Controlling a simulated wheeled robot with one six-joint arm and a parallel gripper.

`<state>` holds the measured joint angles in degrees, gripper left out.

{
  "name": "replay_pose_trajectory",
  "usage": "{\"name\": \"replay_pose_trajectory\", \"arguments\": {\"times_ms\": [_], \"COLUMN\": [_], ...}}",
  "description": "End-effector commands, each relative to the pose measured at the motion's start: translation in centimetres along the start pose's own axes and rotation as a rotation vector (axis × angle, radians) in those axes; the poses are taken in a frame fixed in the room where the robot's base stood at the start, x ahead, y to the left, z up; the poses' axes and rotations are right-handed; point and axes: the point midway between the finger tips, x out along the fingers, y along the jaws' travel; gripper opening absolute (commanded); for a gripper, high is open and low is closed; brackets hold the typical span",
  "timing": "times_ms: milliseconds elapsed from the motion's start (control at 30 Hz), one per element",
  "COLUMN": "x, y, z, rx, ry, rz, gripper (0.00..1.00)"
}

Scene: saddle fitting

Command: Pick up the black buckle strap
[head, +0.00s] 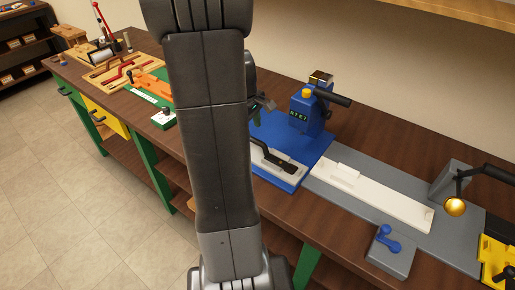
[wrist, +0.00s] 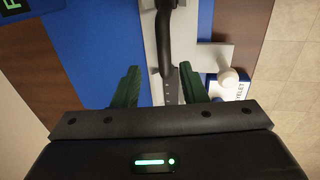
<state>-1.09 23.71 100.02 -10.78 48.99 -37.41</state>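The black buckle strap (wrist: 164,38) lies lengthwise on a pale grey block on the blue fixture plate (wrist: 80,45). In the head view the strap (head: 283,162) shows on that block, partly hidden by my arm. In the wrist view its holed end runs down between the two green fingers of my gripper (wrist: 159,88). The fingers are apart, one on each side of the strap, with a gap on both sides. I cannot tell how high they are above it. In the head view my gripper is mostly hidden behind my arm.
A blue press (head: 308,110) with a black handle stands behind the plate. To the right are a long white bar (head: 370,195), a grey block with a blue lever (head: 388,255) and a brass ball on a black arm (head: 455,207). A white knob (wrist: 228,77) sits beside the strap.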

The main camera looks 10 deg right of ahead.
Motion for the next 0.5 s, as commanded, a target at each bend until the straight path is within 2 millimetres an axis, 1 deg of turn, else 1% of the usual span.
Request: {"name": "replay_pose_trajectory", "arguments": {"times_ms": [33,267,400,500], "x": [0.6,2.2,4.4,5.6], "y": [0.0,-0.2,-0.6,-0.6], "z": [0.0,0.2,0.8,0.7], "rx": [0.0,0.0,0.0,0.001], "ry": [-0.001,-0.001,-0.002,-0.001], "rz": [-0.001,-0.002,-0.004,-0.002], "gripper": [0.38,0.38,0.38,0.38]}}
